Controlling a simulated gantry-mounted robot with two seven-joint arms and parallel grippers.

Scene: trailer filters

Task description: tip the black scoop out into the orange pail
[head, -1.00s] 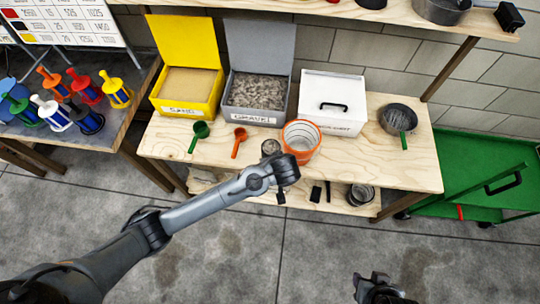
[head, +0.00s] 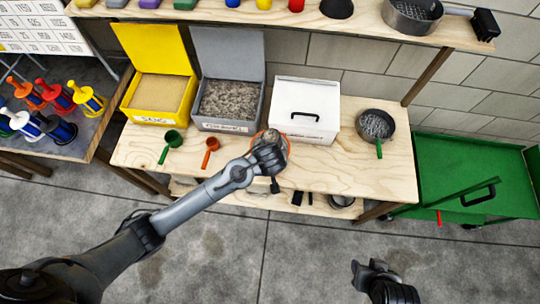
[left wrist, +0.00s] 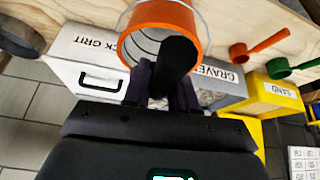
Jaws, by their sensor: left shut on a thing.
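My left gripper (head: 268,150) is shut on the black scoop (left wrist: 178,62), which shows dark between the fingers in the left wrist view. The orange pail (head: 287,147) stands near the front edge of the wooden bench. My left gripper and wrist cover most of it in the head view. In the left wrist view the scoop overlaps the mouth of the pail (left wrist: 191,22); its contents cannot be made out there. My right gripper (head: 362,272) is low at the bottom of the head view, away from the bench; its fingers are unclear.
A yellow sand bin (head: 150,115), a grey gravel bin (head: 225,126) and a white lidded box (head: 304,130) stand behind. A green scoop (head: 170,146) and an orange scoop (head: 210,152) lie left. A pan-like sieve (head: 375,126) is right. Bench space right of the pail is clear.

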